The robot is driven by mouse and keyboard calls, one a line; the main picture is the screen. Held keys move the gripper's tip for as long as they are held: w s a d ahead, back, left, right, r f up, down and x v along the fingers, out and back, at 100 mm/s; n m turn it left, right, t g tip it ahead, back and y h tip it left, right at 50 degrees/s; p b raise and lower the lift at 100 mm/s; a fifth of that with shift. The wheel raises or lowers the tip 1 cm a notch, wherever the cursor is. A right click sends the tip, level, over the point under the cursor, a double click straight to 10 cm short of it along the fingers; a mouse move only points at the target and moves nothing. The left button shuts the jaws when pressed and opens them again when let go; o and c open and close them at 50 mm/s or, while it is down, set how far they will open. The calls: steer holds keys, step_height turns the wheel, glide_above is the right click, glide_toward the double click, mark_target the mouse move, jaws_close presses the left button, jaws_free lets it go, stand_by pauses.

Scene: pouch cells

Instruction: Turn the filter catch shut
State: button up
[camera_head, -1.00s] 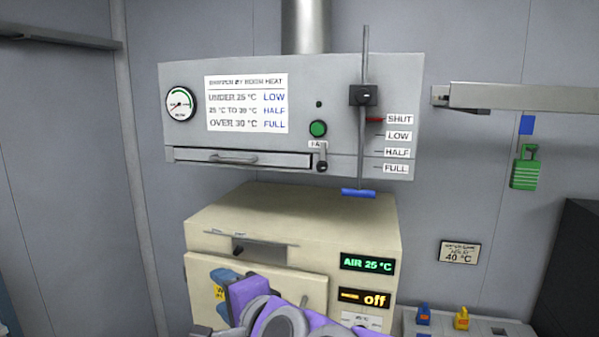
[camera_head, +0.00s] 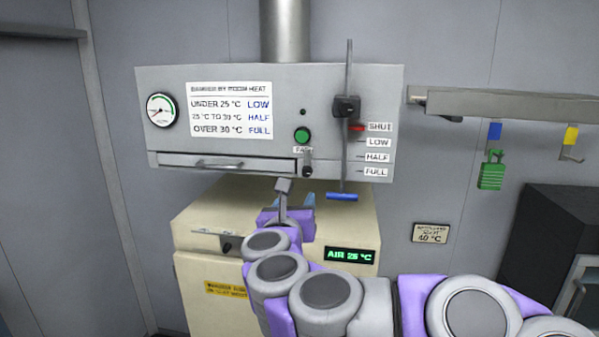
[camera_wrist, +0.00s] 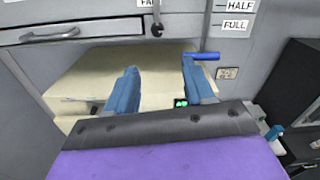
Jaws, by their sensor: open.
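The filter drawer (camera_head: 262,165) is a long flat front with a bar handle along the bottom of the grey hood. At its right end is a small catch (camera_head: 307,165) with a dark arm, standing upright; it also shows at the top of the wrist view (camera_wrist: 157,18). My gripper (camera_head: 308,200) is just below the catch in the head view. In the wrist view its two blue fingers (camera_wrist: 159,68) are apart with nothing between them, and the catch lies beyond them. I see no contact.
A long damper lever (camera_head: 346,160) with a blue handle (camera_head: 342,196) hangs close right of the catch. A green button (camera_head: 302,135) is above it. The cream cabinet (camera_head: 200,218) stands below. A rail (camera_head: 500,103) with a green padlock (camera_head: 491,172) is at right.

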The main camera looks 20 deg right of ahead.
steer(key=p, duration=0.2)
glide_toward(306, 174)
steer(key=w, duration=0.2)
steer(key=x, duration=0.2)
steer(key=d+x, duration=0.1)
steer(key=x, duration=0.2)
steer(key=s+x, duration=0.1)
steer(key=x, duration=0.1)
steer(key=shift+w+d+p, duration=0.2)
steer(key=shift+d+p, duration=0.1)
steer(key=shift+p, duration=0.1)
steer(key=shift+w, duration=0.15)
steer(key=shift+a, duration=0.5)
steer(key=shift+d, duration=0.4)
steer(key=c, duration=0.6)
steer(key=shift+w+a, duration=0.1)
jaws_close()
